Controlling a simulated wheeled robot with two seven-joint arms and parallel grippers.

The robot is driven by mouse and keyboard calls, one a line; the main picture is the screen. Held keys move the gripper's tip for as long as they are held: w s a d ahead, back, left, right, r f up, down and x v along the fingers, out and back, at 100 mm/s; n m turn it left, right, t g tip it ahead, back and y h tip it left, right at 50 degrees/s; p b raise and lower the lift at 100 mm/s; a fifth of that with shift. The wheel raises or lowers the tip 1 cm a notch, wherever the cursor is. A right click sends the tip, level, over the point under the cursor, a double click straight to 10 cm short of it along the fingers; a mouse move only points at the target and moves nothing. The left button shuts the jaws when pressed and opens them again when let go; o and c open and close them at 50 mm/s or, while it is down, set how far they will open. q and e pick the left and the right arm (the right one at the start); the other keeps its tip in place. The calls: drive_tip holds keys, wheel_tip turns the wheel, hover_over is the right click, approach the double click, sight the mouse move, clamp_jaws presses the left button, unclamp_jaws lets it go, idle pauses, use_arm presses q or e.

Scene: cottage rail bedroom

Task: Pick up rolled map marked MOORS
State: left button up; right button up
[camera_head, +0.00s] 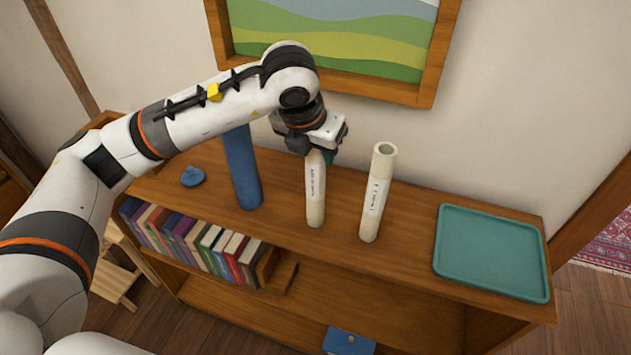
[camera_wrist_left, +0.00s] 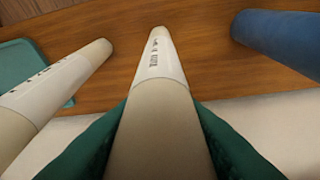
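A cream rolled map (camera_head: 315,196) with a white label stands upright on the wooden shelf top, between a blue roll and another cream roll. Its label lettering is too small to read surely. My left gripper (camera_head: 320,150) is over its upper end from above. In the left wrist view, the green fingers (camera_wrist_left: 160,140) lie along both sides of this map (camera_wrist_left: 160,88), with no visible gap. The second labelled cream roll (camera_head: 377,192) stands to the right, apart from the gripper; it also shows in the left wrist view (camera_wrist_left: 50,92). My right gripper is out of view.
The blue roll (camera_head: 242,168) stands close on the left, with a small blue object (camera_head: 193,176) beyond it. A teal tray (camera_head: 490,209) lies at the right end. A framed picture (camera_head: 340,84) hangs behind.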

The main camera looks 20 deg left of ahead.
use_arm(q)
clamp_jaws()
drive_tip(key=shift+r, duration=0.1)
wheel_tip(320, 180, up, 9)
drive_tip(key=b, duration=0.2)
drive_tip(key=shift+d+b, duration=0.1)
drive_tip(key=shift+b, duration=0.25)
drive_tip(key=shift+r, duration=0.45)
